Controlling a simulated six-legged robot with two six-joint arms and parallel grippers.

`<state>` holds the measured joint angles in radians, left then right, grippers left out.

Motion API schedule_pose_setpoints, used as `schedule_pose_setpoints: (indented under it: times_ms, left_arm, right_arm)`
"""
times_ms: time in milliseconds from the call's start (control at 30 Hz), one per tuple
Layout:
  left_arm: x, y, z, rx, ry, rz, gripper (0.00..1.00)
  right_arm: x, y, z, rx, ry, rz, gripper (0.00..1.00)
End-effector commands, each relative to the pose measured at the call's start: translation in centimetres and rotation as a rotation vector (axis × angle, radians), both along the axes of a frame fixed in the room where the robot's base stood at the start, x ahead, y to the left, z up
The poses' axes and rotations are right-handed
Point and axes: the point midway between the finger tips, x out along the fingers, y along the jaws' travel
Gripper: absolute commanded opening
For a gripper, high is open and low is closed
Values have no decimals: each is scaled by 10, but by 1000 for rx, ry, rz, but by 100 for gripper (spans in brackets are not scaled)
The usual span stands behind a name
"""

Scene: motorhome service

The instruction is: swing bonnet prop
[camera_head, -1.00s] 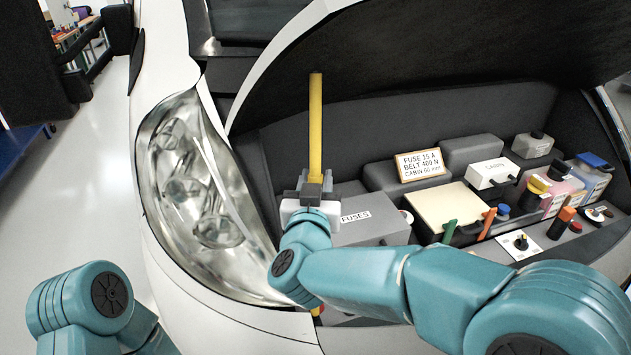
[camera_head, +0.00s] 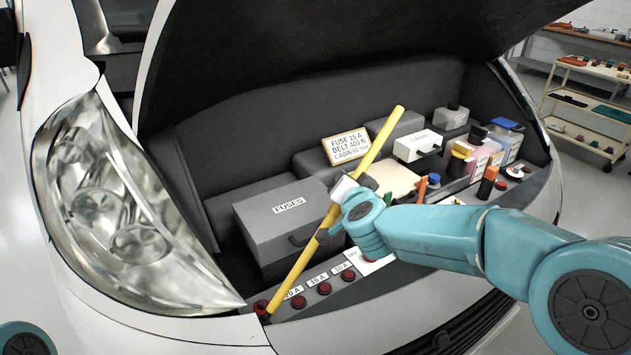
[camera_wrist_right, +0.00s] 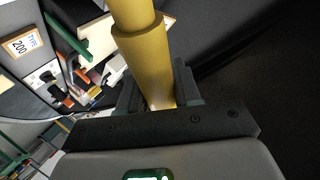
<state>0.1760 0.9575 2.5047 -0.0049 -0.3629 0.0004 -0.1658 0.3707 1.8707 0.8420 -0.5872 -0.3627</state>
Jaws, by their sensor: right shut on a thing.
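The yellow bonnet prop (camera_head: 311,246) is a long rod in the engine bay. In the head view it leans up to the right from a pivot at the front left edge. Its upper end (camera_head: 399,109) is free, below the dark underside of the raised bonnet (camera_head: 330,40). My right gripper (camera_head: 345,190) is shut on the rod near its middle. In the right wrist view the rod (camera_wrist_right: 146,60) stands between the fingers (camera_wrist_right: 158,92). Of my left arm only a teal part shows at the lower left; its gripper is out of view.
A grey FUSES box (camera_head: 280,225) sits behind the rod. Red knobs with amp labels (camera_head: 325,288) line the front ledge. A sign (camera_head: 346,147), a white CABIN box (camera_head: 417,146) and several bottles stand to the right. The headlight (camera_head: 120,210) is at left. A shelf cart (camera_head: 590,110) stands beyond.

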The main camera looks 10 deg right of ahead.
Motion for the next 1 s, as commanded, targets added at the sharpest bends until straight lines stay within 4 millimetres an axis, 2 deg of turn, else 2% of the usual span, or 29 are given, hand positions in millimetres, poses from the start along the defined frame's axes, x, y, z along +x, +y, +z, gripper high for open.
schedule_pose_setpoints:
  times_ms: [33,200,500,700,1000]
  left_arm:
    - [0,0,-14,0,0,0,43]
    - [0,0,-38,0,0,0,43]
    - [0,0,-75,0,0,0,43]
    - [0,0,-89,0,0,0,43]
    - [0,0,-96,0,0,0,43]
  right_arm:
    - [0,-14,-20,42,13,-16,0]
    - [-1,-45,-61,184,55,-53,0]
    - [-8,-76,-123,382,116,-102,0]
    - [-12,-85,-147,464,140,-121,0]
    - [-15,-88,-160,510,155,-131,0]
